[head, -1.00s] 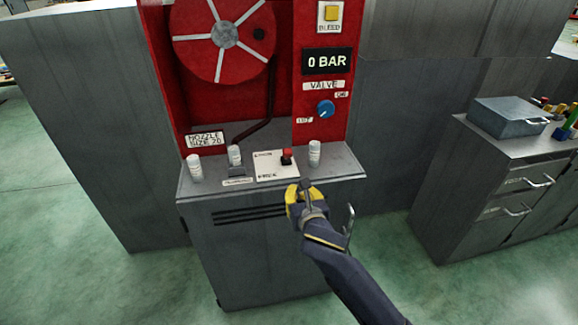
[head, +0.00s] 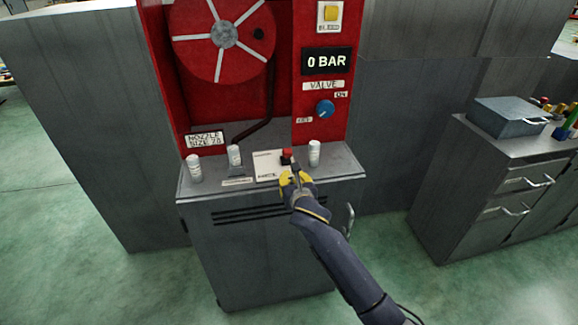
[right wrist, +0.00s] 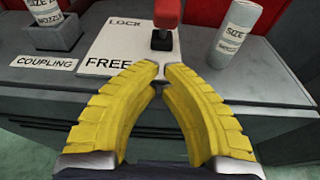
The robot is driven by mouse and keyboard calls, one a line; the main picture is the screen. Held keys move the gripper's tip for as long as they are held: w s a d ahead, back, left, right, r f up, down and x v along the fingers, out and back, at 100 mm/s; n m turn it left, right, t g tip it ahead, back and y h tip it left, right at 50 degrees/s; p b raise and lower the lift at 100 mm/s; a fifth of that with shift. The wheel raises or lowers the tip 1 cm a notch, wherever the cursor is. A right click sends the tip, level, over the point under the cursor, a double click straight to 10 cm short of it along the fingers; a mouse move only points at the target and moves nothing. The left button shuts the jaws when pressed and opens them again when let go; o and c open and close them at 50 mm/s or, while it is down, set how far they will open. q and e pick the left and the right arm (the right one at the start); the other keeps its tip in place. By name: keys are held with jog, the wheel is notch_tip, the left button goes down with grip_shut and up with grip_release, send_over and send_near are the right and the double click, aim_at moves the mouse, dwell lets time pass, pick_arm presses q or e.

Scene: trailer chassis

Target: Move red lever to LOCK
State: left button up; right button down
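The red lever (head: 287,155) stands on a white plate (head: 267,172) on the grey cabinet top. In the right wrist view the red lever (right wrist: 167,14) has a dark stem and base at the plate's right side. The plate reads LOCK at its far end and FREE at its near end. The lever stands nearer the LOCK end. My right gripper (head: 293,178) is just in front of the lever. Its yellow fingers (right wrist: 160,72) bow outward with tips close together but a gap between them, holding nothing. The lever is beyond the fingertips. My left gripper is not in view.
White nozzle cylinders (head: 315,153) stand on both sides of the plate, one (right wrist: 236,32) close right of the lever. A COUPLING label (right wrist: 44,61) lies left. The red panel with a reel (head: 224,36) and blue valve knob (head: 325,109) rises behind.

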aim_at(287, 156)
jog(key=shift+w+a+r, duration=0.15)
jog(key=shift+w+r, duration=0.15)
jog(key=shift+w, duration=0.35)
jog(key=shift+w+a+r, duration=0.1)
jog(key=shift+w+r, duration=0.25)
jog(key=shift+w, duration=0.25)
jog(key=shift+w+a+r, duration=0.15)
jog(key=shift+w+r, duration=0.15)
jog(key=shift+w, duration=0.35)
jog(key=shift+a+r, duration=0.1)
jog(key=shift+r, duration=0.05)
